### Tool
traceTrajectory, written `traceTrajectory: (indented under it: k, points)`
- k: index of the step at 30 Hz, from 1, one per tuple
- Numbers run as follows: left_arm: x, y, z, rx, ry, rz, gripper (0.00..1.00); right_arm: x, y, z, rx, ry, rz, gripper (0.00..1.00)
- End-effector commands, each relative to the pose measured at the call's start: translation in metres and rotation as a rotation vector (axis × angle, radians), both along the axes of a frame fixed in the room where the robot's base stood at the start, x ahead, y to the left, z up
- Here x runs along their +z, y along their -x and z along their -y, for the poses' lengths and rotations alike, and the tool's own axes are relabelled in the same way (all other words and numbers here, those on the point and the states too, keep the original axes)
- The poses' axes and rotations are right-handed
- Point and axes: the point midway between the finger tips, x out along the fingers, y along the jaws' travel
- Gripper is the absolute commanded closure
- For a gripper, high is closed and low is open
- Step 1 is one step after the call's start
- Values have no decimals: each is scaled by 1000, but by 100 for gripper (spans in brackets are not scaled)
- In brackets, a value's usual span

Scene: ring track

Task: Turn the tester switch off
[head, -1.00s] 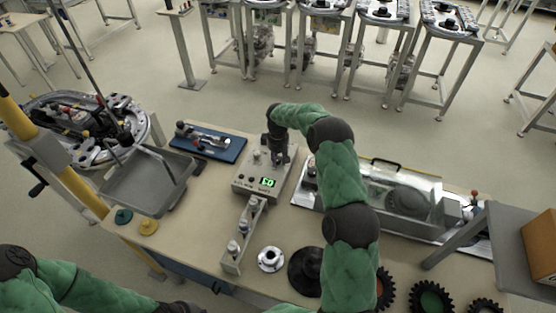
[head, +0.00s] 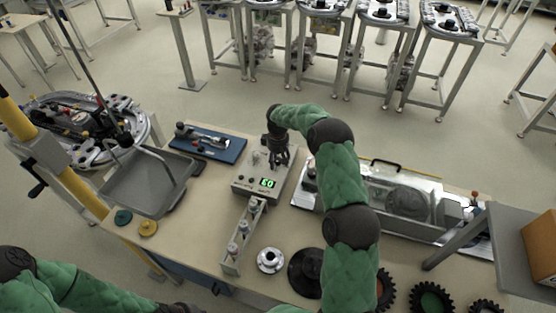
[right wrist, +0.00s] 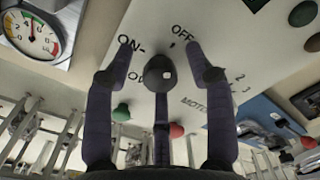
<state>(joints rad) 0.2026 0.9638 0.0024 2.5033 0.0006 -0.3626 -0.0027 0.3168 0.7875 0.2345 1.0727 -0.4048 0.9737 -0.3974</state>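The tester (head: 246,182) is a light grey box on the bench with a lit green display (head: 267,184). My right gripper (head: 281,160) reaches down over its top right part. In the right wrist view the tester panel (right wrist: 225,65) carries ON and OFF lettering. A round black knob (right wrist: 160,73) with a white mark is between the spread fingers of my right gripper (right wrist: 159,48). Gaps show between the fingers and the knob, so the gripper is open. My left arm is at the lower left of the head view; its gripper is not seen.
A blue tray (head: 208,143) with a tool lies behind left of the tester. A clear-covered fixture (head: 405,200) stands to the right. A narrow rack (head: 243,238) and a metal flange (head: 270,260) are in front. A round gauge (right wrist: 35,32) shows in the wrist view.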

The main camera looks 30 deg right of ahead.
Motion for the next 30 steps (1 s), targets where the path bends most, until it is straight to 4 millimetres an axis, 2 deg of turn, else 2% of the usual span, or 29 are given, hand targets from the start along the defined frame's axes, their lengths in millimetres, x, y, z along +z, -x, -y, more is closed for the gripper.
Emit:
traceTrajectory:
  k: [5,8,21,25,30]
  points:
    - [0,0,0,0,0,0,100,3,0,0,0,1,1,45]
    - [0,0,0,0,0,0,100,12,-1,0,0,1,2,45]
    - [0,0,0,0,0,0,100,92,-1,0,1,1,3,45]
    - [0,0,0,0,0,0,100,108,-1,0,1,1,1,45]
    - [0,0,0,0,0,0,100,118,0,0,0,-1,-1,45]
